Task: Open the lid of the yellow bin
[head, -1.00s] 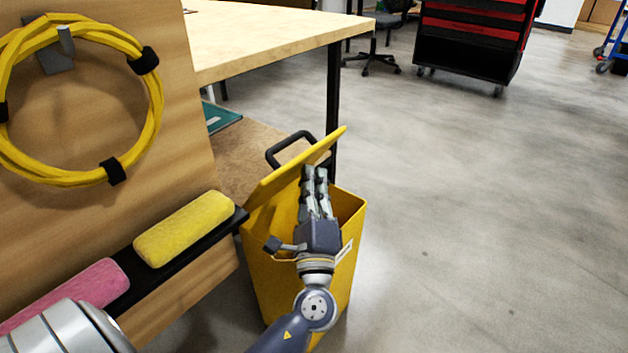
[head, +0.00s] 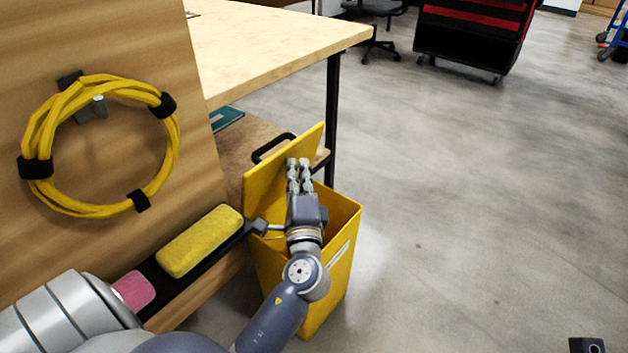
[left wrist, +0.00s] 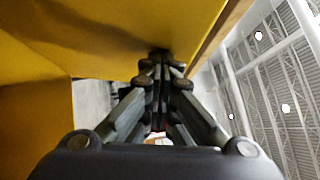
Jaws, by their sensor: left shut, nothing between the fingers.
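The yellow bin (head: 335,262) stands on the floor beside the wooden panel. Its yellow lid (head: 268,182) is raised steeply on the left side, with a black handle (head: 272,146) on its far face. The bin's mouth is uncovered on the right. My left gripper (head: 299,163) is shut and empty, its fingers upright against or very close to the inner face of the lid. In the left wrist view the shut fingers (left wrist: 160,62) point along the yellow lid surface (left wrist: 110,30); contact is hard to tell. My right gripper is not in view.
A wooden workbench (head: 290,38) with a black leg stands behind the bin. A black shelf with a yellow sponge (head: 200,241) and a pink sponge (head: 134,289) is left of the bin. A yellow cable coil (head: 165,160) hangs on the panel.

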